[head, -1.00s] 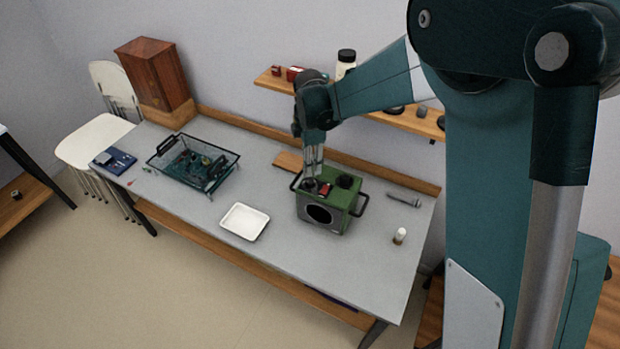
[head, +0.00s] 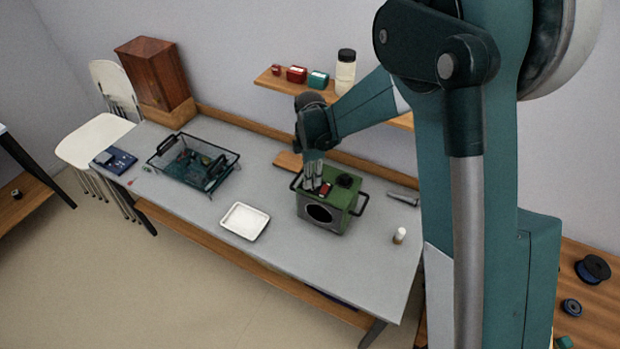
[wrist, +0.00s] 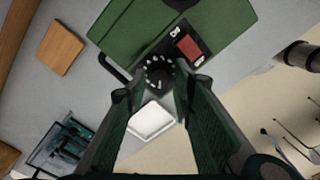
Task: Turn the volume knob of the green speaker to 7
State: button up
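The green speaker (head: 346,196) stands on the grey table, its dark round cone facing front. A red switch (wrist: 187,45) on a black panel sits on its top, also seen in the head view (head: 324,188). The black volume knob (wrist: 159,72), ringed by white marks, is beside the switch; I cannot read its setting. My gripper (head: 313,187) points down over the knob, which it hides in the head view. In the wrist view my gripper (wrist: 159,78) has its fingers apart, one on each side of the knob. I cannot tell whether they touch it.
A second black round part (head: 347,181) and side handles are on the speaker. A white tray (head: 244,221), a wire basket (head: 190,165), a small white-capped bottle (head: 399,236) and a wooden block (head: 288,160) lie around. A shelf (head: 268,80) hangs behind.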

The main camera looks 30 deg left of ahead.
jog(key=shift+f, duration=0.6)
jog(key=c, duration=0.6)
